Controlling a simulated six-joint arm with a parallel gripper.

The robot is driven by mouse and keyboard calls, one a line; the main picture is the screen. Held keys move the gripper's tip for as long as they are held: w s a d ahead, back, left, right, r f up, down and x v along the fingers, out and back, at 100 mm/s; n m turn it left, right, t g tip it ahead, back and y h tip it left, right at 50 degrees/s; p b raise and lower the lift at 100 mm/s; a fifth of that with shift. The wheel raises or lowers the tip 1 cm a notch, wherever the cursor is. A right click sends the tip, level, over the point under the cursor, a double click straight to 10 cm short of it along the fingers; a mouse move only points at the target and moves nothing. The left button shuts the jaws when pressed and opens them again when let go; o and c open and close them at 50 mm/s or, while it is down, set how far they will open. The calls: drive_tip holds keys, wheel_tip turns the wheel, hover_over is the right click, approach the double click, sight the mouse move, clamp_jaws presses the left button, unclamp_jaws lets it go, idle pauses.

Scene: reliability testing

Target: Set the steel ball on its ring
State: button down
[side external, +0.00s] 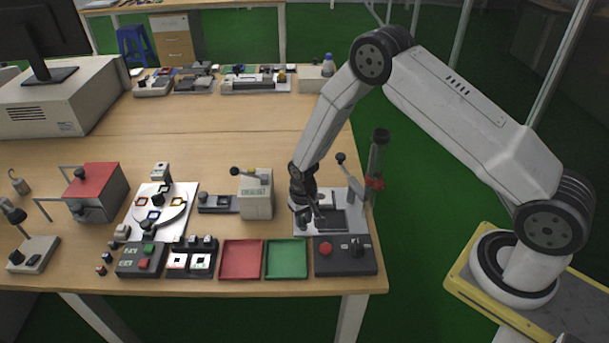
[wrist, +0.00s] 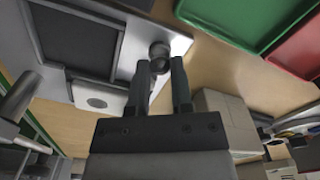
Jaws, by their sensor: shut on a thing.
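My gripper (wrist: 160,64) is shut on a small grey steel ball (wrist: 158,66), which shows between its two fingertips in the wrist view. Another rounded grey form (wrist: 159,48) shows just beyond the ball; I cannot tell whether it is the ring, or whether the ball touches it. In the side external view my gripper (side external: 306,214) points down over the left part of a light fixture plate (side external: 345,234) with a dark square recess. The ball and ring are too small and dark to make out there.
A dark control box (side external: 345,257) with a red button stands in front of the plate. Green (side external: 286,259) and red (side external: 241,259) trays lie left of it. A beige block tester (side external: 256,195) stands left of my gripper.

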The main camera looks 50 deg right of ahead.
drive_tip(key=shift+f, duration=0.4)
idle(0.3)
drive_tip(key=shift+c, duration=2.2)
unclamp_jaws()
drive_tip(key=shift+r, duration=0.25)
drive_tip(key=shift+r, duration=2.75)
